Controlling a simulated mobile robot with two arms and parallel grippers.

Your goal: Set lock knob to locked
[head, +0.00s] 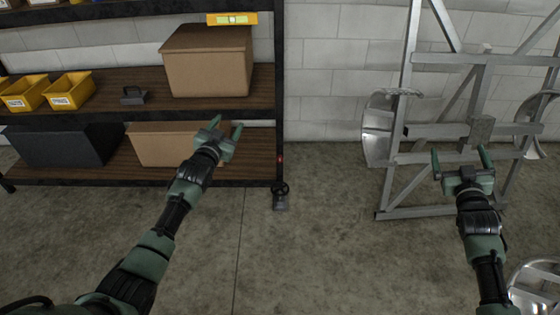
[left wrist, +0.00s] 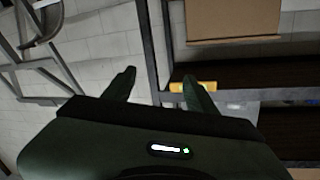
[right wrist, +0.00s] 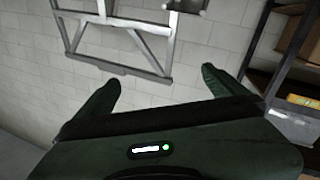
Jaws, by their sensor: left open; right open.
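A small dark round knob (head: 281,189) on a grey block stands at the foot of the shelf's right post in the head view. I cannot tell whether it is the lock knob or how it is set. My left gripper (head: 224,126) is open and empty, above and left of this knob, in front of the shelf. Its two fingers also show in the left wrist view (left wrist: 157,76). My right gripper (head: 460,152) is open and empty in front of the aluminium frame (head: 395,213). Its fingers show spread in the right wrist view (right wrist: 160,80).
The shelf (head: 150,88) holds a cardboard box (head: 208,62), yellow bins (head: 70,91), a yellow level (head: 232,19) and a dark bin (head: 60,146). A silver fender (head: 378,130) is on the frame. The concrete floor (head: 320,240) between my arms is clear.

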